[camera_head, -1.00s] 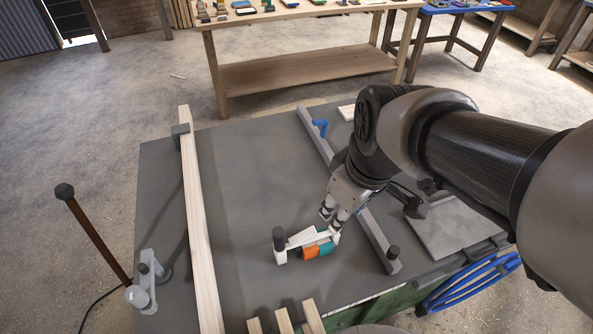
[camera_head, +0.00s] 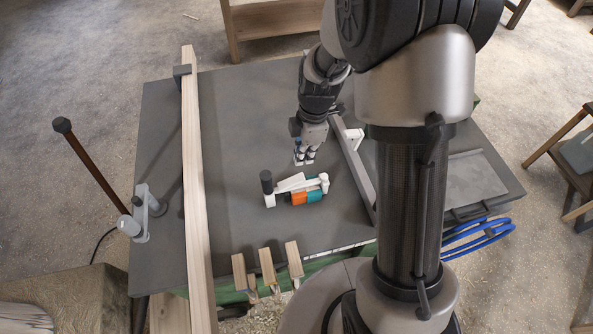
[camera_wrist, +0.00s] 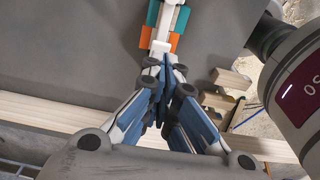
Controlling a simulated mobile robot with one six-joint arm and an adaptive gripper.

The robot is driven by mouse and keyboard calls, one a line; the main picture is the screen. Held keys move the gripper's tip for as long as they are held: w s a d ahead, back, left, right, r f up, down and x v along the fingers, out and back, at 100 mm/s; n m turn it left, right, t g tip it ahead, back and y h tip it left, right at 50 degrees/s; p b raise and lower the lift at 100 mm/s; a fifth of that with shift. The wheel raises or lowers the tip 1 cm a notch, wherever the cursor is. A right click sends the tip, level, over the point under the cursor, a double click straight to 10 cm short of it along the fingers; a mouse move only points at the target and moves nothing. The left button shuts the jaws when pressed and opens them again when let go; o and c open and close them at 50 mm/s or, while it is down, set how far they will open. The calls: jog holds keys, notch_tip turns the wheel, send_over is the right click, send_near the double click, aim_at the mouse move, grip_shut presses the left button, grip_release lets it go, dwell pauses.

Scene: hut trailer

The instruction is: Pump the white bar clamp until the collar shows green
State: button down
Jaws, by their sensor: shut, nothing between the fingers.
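The white bar clamp (camera_head: 292,183) lies on the grey table top (camera_head: 245,120), with a dark knob at its left end and a round white end at its right. An orange block (camera_head: 299,198) and a teal block (camera_head: 315,195) sit side by side along it. I cannot tell which part is the collar. My gripper (camera_head: 305,161) is shut and empty, just beyond the clamp and apart from it in the head view. In the wrist view the shut fingers (camera_wrist: 166,78) point toward the clamp's white end (camera_wrist: 160,47), with the orange and teal parts beyond.
A long wooden board (camera_head: 195,190) runs along the table's left side. A dark grey rail (camera_head: 352,165) lies right of the clamp. Several short wood pieces (camera_head: 267,268) stick out at the near edge. The table between board and clamp is clear.

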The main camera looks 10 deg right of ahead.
aim_at(300, 177)
dwell(0.3)
jog(key=shift+a+f+b, duration=0.2)
jog(key=shift+f+b, duration=0.9)
jog(key=shift+f, duration=0.65)
jog(key=shift+a+f+b, duration=0.15)
jog(key=shift+f+b, duration=0.95)
jog(key=shift+f, duration=0.65)
